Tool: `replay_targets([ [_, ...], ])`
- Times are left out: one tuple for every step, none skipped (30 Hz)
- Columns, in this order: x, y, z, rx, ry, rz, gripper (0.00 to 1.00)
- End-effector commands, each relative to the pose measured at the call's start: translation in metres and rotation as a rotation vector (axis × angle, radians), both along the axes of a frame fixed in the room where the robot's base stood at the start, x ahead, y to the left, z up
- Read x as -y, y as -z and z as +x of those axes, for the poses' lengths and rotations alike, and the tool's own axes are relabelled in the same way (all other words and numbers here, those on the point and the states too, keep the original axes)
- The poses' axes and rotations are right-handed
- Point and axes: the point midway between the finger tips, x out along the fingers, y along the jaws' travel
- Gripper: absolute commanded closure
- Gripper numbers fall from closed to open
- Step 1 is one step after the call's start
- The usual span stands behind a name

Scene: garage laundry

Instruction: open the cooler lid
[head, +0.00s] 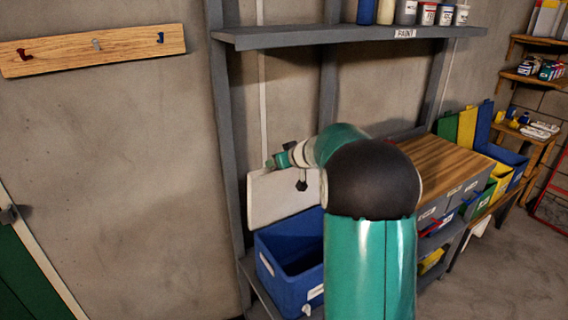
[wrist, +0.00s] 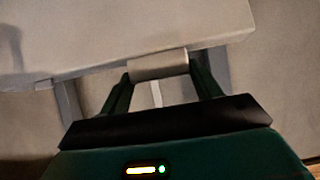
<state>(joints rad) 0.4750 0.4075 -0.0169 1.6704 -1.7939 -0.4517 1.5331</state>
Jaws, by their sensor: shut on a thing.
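The cooler is a blue box (head: 281,287) on a low shelf, in the lower middle of the head view. Its white lid (head: 282,196) stands up steeply at the back, and the dark blue inside of the box shows. My gripper (head: 272,163) is at the top edge of the lid. In the wrist view the lid (wrist: 120,40) fills the upper part. There my gripper (wrist: 158,70) has its two fingers shut on the lid's small pale handle (wrist: 158,66). My arm hides the right part of the cooler in the head view.
A grey shelf (head: 340,36) with paint cans runs above the cooler. A grey upright post (head: 228,150) stands close to the lid's left. A wooden-topped cabinet (head: 445,160) and coloured bins (head: 480,125) stand to the right.

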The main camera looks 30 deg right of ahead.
Motion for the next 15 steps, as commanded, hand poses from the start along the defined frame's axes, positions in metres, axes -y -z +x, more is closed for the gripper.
replay_targets([
  [-0.0006,-0.0044,0.0013,0.007,-0.001,-0.002,0.77],
  [-0.0006,-0.0044,0.0012,0.007,-0.001,-0.002,0.77],
  [-0.0006,-0.0045,0.0011,0.007,-0.001,-0.002,0.77],
  [-0.0006,-0.0045,0.0011,0.007,-0.001,-0.002,0.77],
  [-0.0007,-0.0045,0.001,0.007,-0.001,-0.002,0.78],
  [-0.0007,-0.0046,0.0011,0.008,-0.001,-0.001,0.78],
  [-0.0007,-0.0046,0.0011,0.008,-0.001,-0.001,0.78],
  [-0.0007,-0.0047,0.001,0.008,-0.001,-0.001,0.33],
  [-0.0007,-0.0046,0.0009,0.007,-0.001,-0.002,0.25],
  [-0.0008,-0.0043,0.0008,0.007,-0.001,-0.002,0.19],
  [-0.0007,-0.0039,0.0007,0.006,-0.001,-0.002,0.15],
  [-0.0007,-0.0035,0.0006,0.006,-0.001,-0.001,0.15],
  [-0.0006,-0.0031,0.0005,0.005,-0.001,-0.001,0.15],
  [-0.0006,-0.0028,0.0004,0.005,-0.001,-0.001,0.15],
  [-0.0004,-0.0025,0.0003,0.004,-0.001,-0.001,0.15],
])
